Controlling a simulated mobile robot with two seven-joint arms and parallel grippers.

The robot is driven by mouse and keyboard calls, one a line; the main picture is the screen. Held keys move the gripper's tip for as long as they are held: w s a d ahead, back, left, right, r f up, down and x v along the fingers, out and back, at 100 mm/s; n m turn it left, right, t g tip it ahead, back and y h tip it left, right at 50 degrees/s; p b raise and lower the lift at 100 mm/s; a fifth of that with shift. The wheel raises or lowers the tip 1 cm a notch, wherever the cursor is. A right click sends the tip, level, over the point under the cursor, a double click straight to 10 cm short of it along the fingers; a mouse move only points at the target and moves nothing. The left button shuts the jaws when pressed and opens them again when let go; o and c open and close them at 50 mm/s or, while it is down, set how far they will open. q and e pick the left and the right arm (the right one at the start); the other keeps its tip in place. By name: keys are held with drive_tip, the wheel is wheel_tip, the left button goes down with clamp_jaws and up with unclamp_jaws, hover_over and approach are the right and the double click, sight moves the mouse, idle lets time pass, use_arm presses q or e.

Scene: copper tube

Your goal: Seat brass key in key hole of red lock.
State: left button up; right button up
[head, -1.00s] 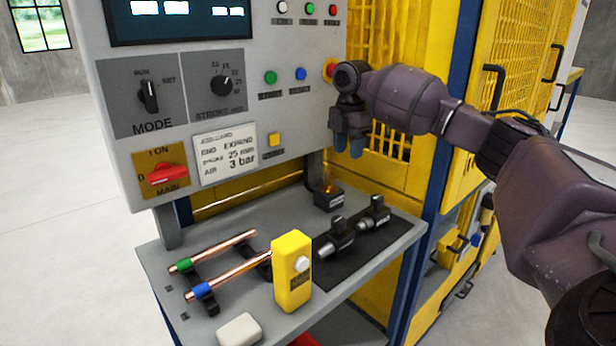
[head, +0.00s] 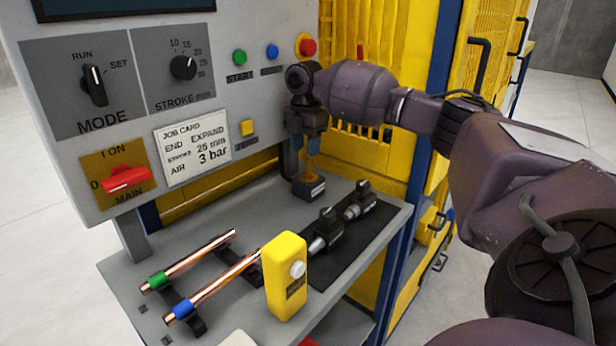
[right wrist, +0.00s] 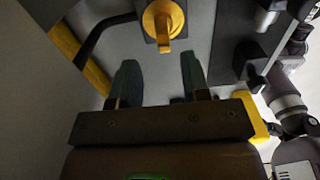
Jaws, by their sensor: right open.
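The brass key (head: 312,165) stands upright in a small dark labelled block (head: 310,188) at the back of the grey bench. My right gripper (head: 305,152) points down right over it, partly hiding it. In the right wrist view the brass key (right wrist: 163,25) shows beyond the open, empty fingers (right wrist: 160,80), roughly centred between them and apart from both. A red MAIN switch (head: 126,179) sits on a yellow plate on the panel. My left gripper is out of view.
Two copper tubes (head: 201,262), with green and blue bands, lie on black supports at the bench's left. A yellow box with a white button (head: 286,278) stands at the front. Dark fittings (head: 325,232) lie on a black mat. The grey control panel (head: 225,95) rises close behind.

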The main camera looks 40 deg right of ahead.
sight(309, 173)
drive_tip(key=f, duration=0.3)
drive_tip(key=shift+s+d+f+b, duration=0.25)
drive_tip(key=shift+d+f+b, duration=0.05)
drive_tip(key=shift+d+f, duration=0.1)
drive_tip(key=shift+f, duration=0.6)
clamp_jaws()
